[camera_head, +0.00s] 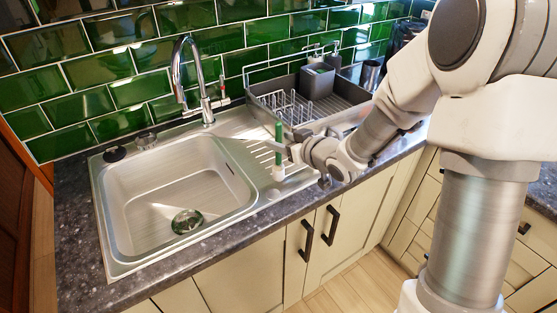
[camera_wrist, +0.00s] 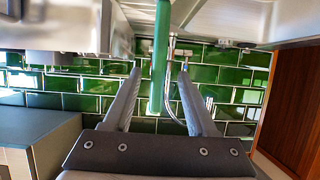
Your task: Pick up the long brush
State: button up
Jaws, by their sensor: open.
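The long brush (camera_head: 278,135) stands upright on the ribbed drainboard of the sink, in the middle of the head view. It has a green handle above a pale lower part. In the wrist view the green handle (camera_wrist: 160,55) runs up and down between my two fingers, with a gap on each side. My gripper (camera_head: 292,153) is at the brush from the right in the head view. Its fingers also show in the wrist view (camera_wrist: 160,68), apart and holding nothing. The fingertips are small and partly merged with the brush in the head view.
The steel sink (camera_head: 135,240) with an empty basin lies to the left. A tall faucet (camera_head: 203,95) stands behind it. A grey dish rack (camera_head: 340,100) with wire dividers and a dark caddy (camera_head: 317,80) is close behind my gripper. Green tiles close off the back.

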jog(key=shift+x, duration=2.65)
jog(key=shift+d+r, duration=0.1)
grip_shut()
